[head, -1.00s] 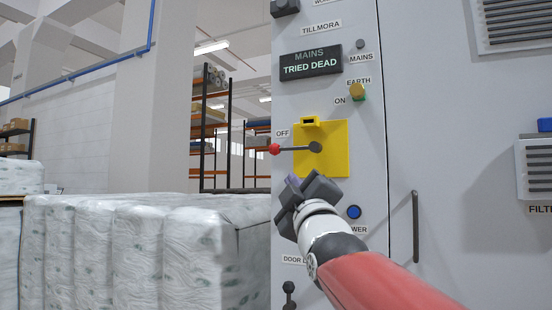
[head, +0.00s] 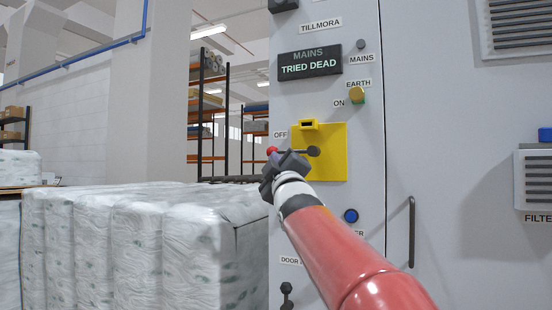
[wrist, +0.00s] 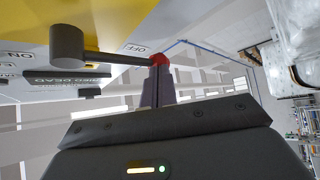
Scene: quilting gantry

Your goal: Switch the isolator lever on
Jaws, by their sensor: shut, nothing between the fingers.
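The isolator lever (head: 312,151) is a dark arm with a red knob (head: 271,150), on a yellow plate (head: 334,168) on the grey cabinet. It points left, beside the OFF label (head: 280,134); the ON label (head: 338,103) is above the plate. My gripper (head: 274,158) is just below the knob end and covers part of the lever. In the wrist view the lever (wrist: 110,57) runs from its round hub to the red knob (wrist: 159,58). My shut fingers (wrist: 158,75) are right at the knob, with nothing between them; I cannot tell whether they touch it.
A blue button (head: 351,216) and a small dark lever (head: 286,290) sit lower on the cabinet. A vertical handle (head: 411,232) is to the right. Wrapped white bales (head: 150,240) fill the lower left. The display (head: 310,62) reads TRIED DEAD.

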